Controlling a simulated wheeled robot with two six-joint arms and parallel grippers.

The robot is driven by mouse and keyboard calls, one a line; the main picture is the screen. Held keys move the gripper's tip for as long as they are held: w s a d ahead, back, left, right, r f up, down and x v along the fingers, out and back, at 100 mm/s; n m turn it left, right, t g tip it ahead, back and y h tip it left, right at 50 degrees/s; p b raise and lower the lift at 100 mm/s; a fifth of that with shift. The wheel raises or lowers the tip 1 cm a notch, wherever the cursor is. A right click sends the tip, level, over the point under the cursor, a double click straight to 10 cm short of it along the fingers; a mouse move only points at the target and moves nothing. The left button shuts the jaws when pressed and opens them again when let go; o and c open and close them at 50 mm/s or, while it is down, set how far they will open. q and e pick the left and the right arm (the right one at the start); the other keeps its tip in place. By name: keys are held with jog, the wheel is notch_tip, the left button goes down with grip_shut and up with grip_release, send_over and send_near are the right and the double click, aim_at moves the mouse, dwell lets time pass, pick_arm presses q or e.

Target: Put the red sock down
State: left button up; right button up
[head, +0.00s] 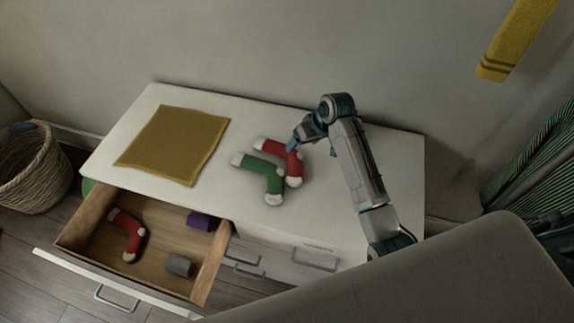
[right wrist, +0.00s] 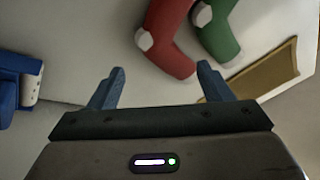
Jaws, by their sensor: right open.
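A red sock (head: 295,165) with white tips lies on the white dresser top (head: 320,215), just behind a green sock (head: 265,178). My right gripper (head: 291,146) is at the bend of this red sock. In the right wrist view my right gripper (right wrist: 160,70) is open, with nothing held between its fingers. Another red sock (head: 129,236) lies in the open drawer. My left gripper is not in view.
The open drawer (head: 75,238) also holds a purple block (head: 203,221) and a grey cylinder (head: 180,265). A mustard cloth (head: 175,143) lies flat on the dresser's left part. A wicker basket (head: 35,170) stands on the floor at left. Bare dresser top lies right of the socks.

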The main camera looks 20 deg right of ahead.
aim_at(284, 149)
jog(key=n+t+y+b, duration=0.1)
jog(key=n, duration=0.1)
jog(key=d+f+n+y+b, duration=0.1)
jog(key=d+n+t+b, duration=0.1)
jog(key=n+b, duration=0.1)
jog(key=shift+s+f+n+t+y, duration=0.2)
jog(key=shift+s+n+t+y, duration=0.1)
jog(key=shift+y, duration=0.1)
jog(key=shift+n+y, duration=0.3)
jog(key=shift+n, duration=0.4)
jog(key=x, duration=0.2)
jog(key=p+x, duration=0.1)
jog(key=x, duration=0.2)
jog(key=shift+w+a+r, duration=0.2)
jog(key=shift+r, duration=0.15)
jog(key=p+x, duration=0.2)
jog(key=x, duration=0.2)
jog(key=shift+w+a+f, duration=0.1)
jog(key=shift+w+f, duration=0.05)
jog(key=shift+w, duration=0.05)
jog(key=shift+w+a+f, duration=0.2)
jog(key=shift+f, duration=0.15)
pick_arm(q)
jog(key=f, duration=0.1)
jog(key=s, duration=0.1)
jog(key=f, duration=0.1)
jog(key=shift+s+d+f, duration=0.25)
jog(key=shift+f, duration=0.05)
pick_arm(e)
jog(key=c, duration=1.1)
